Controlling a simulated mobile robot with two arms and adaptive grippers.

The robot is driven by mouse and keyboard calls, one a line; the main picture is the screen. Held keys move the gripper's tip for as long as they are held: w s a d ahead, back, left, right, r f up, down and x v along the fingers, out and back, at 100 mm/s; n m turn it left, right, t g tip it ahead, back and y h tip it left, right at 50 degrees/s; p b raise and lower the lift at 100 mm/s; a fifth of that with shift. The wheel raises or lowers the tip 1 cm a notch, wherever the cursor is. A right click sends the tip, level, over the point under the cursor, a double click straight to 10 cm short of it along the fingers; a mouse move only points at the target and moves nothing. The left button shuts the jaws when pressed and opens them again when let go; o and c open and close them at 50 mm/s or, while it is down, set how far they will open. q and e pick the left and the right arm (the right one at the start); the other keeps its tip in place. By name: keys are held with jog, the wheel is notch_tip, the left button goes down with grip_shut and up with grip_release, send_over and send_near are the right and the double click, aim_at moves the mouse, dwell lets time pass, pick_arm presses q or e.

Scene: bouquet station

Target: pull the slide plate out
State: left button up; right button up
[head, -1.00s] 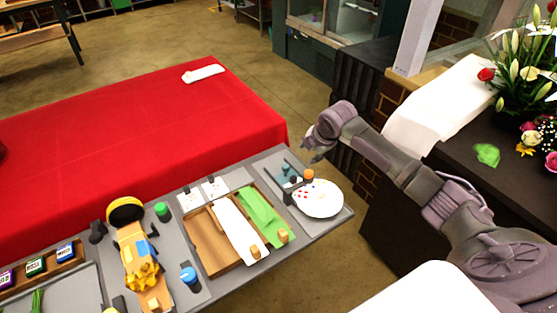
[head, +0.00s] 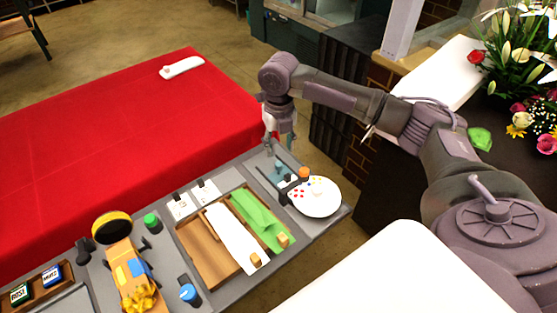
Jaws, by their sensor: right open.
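At the right end of the grey work table is a small fixture with a teal part (head: 281,168), dark blocks and an orange knob (head: 304,172). A white rounded plate (head: 318,203) with several coloured dots lies beside it; I cannot tell for sure which part is the slide plate. My right gripper (head: 280,148) is open and empty, pointing down just above the teal part. I cannot tell whether a fingertip touches it. My left gripper is not in view.
A wooden tray (head: 188,242) holds a white sheet and green sheets. A yellow-and-orange device (head: 128,272) and a blue-capped jar (head: 189,294) stand to the left. The red-covered table (head: 110,135) behind is mostly clear. Flowers (head: 520,60) stand on a dark counter at the right.

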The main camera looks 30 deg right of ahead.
aim_at(279, 164)
notch_tip(279, 164, down, 7)
jog(key=shift+f+p, duration=0.15)
jog(key=shift+p, duration=0.2)
grip_shut()
